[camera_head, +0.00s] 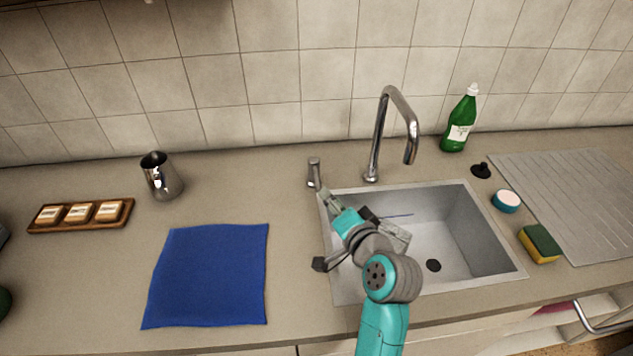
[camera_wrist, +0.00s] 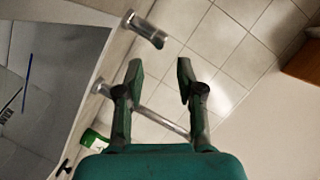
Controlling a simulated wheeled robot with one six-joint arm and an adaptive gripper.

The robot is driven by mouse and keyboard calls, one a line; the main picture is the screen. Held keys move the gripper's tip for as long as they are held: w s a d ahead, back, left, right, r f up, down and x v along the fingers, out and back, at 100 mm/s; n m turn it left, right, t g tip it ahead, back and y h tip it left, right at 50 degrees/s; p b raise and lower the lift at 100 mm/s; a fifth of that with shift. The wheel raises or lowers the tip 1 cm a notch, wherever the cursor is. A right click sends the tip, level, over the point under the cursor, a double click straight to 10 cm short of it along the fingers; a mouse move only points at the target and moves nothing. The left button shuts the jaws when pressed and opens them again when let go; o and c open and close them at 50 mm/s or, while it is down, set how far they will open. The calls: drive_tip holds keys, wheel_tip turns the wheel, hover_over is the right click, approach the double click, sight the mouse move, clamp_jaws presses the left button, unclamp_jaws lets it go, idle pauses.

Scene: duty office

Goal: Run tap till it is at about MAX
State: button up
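The chrome tap lever (camera_head: 314,172) stands on the counter behind the sink's back left corner; it also shows in the wrist view (camera_wrist: 146,29). The tall curved chrome spout (camera_head: 378,135) stands to its right, and no stream of water is visible under it. The sink basin (camera_head: 463,226) looks empty, with a dark round drain (camera_head: 433,265) in its floor. A thin blue line (camera_head: 398,215) shows on the basin's far wall; it shows in the wrist view (camera_wrist: 28,70) too. My gripper (camera_head: 325,194) is close to the lever. In the wrist view its fingers (camera_wrist: 159,74) are apart and empty.
A black plug (camera_head: 481,170) lies right of the sink, near a green bottle (camera_head: 459,122), a round pink-and-blue item (camera_head: 507,201) and a sponge (camera_head: 539,244). A blue cloth (camera_head: 210,275), metal jug (camera_head: 161,177) and wooden tray (camera_head: 82,225) are left. The tiled wall is close behind.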

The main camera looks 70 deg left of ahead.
sight(317, 179)
drive_tip(key=x, duration=0.9)
drive_tip(key=shift+a+f, duration=0.1)
drive_tip(key=shift+a, duration=0.2)
clamp_jaws()
